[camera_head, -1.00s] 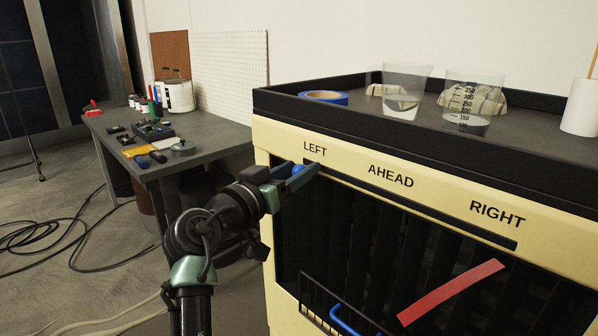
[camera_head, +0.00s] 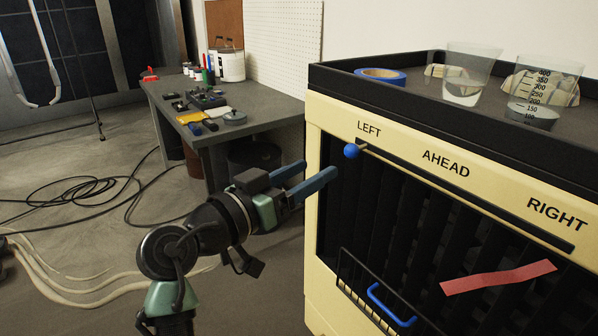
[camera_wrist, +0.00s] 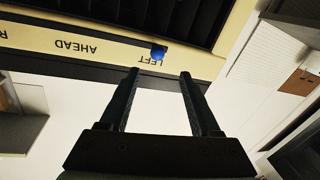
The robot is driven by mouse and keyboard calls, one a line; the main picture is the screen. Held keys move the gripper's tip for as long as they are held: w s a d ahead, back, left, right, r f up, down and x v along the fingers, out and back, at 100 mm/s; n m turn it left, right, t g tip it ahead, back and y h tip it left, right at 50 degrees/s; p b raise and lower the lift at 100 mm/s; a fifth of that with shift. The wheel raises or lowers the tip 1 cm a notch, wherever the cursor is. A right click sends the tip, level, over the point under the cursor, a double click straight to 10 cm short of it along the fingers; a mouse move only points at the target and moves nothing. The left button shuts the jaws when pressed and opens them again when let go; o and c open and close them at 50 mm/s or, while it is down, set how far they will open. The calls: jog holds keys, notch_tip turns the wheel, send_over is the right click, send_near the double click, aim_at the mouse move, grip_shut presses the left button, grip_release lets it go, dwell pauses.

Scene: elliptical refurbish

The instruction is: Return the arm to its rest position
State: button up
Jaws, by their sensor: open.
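My gripper (camera_head: 308,178) is open and empty, with its two blue-grey fingers pointing right toward the yellow cabinet (camera_head: 316,230). It is apart from the blue knob (camera_head: 351,151), which sits at the LEFT end of the slot on the cabinet front. In the wrist view my gripper (camera_wrist: 160,75) shows two dark parallel fingers with nothing between them. The blue knob (camera_wrist: 158,53) lies beyond the fingertips there, beside the upside-down word LEFT. My arm is bent, rising from the bottom of the head view.
A red strip (camera_head: 498,278) lies across the dark louvres. A wire basket with a blue handle (camera_head: 390,305) hangs low on the cabinet. Beakers (camera_head: 470,75) and blue tape (camera_head: 381,76) stand on top. A workbench (camera_head: 225,130) with tools is behind my arm. Cables lie on the floor.

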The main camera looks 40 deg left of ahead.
jog(key=shift+s+a, duration=0.15)
jog(key=shift+s, duration=0.8)
